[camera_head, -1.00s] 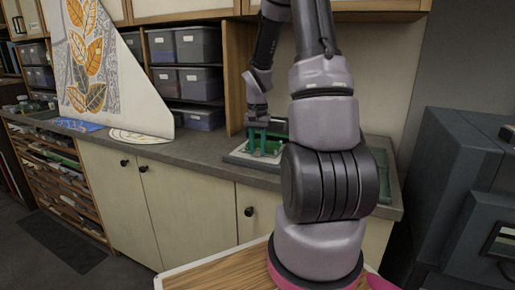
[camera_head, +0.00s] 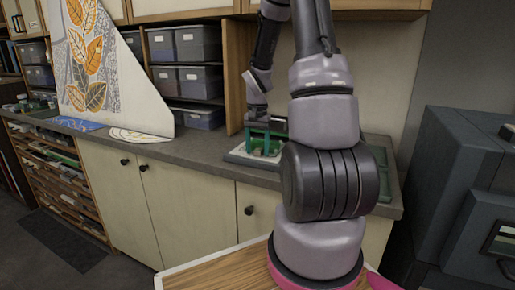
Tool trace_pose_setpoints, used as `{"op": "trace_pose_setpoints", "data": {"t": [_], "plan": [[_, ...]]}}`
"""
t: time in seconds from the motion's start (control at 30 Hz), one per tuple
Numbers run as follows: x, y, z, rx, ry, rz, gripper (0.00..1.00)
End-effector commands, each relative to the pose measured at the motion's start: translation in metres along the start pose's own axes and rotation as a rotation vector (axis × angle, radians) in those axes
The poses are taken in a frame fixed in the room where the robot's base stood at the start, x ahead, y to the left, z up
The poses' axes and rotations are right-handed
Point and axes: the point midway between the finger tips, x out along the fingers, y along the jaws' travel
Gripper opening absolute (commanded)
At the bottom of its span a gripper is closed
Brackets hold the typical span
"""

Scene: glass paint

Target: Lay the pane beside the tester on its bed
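My gripper (camera_head: 262,143) is at the counter, low over a small light-coloured base (camera_head: 238,156). Green upright parts show right under my wrist; I cannot tell which belong to my gripper and which to a device on the base. A small brownish piece (camera_head: 258,152) shows between the green parts. I cannot make out the pane or whether my gripper holds it. A green flat thing (camera_head: 385,178) lies farther right on the counter, mostly hidden behind my arm. I cannot tell for sure which thing is the tester or its bed.
The grey counter (camera_head: 205,152) is clear left of the base. A large white panel with a leaf pattern (camera_head: 100,80) leans at the left over a blue sheet (camera_head: 80,124). Grey storage boxes (camera_head: 199,83) fill shelves behind. A dark cabinet (camera_head: 455,160) stands at the right.

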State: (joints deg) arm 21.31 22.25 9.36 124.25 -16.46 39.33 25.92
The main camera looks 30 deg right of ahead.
Motion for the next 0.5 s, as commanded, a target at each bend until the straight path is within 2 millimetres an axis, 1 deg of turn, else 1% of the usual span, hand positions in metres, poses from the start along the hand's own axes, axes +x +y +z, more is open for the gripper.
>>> {"op": "trace_pose_setpoints", "data": {"t": [0.13, 0.23, 0.5], "plan": [[-0.004, 0.0, 0.0, 0.001, 0.0, 0.0, 0.67], [-0.015, 0.0, -0.001, 0.0, 0.003, -0.001, 0.67], [-0.07, -0.001, -0.001, 0.001, 0.005, -0.002, 0.67]]}}
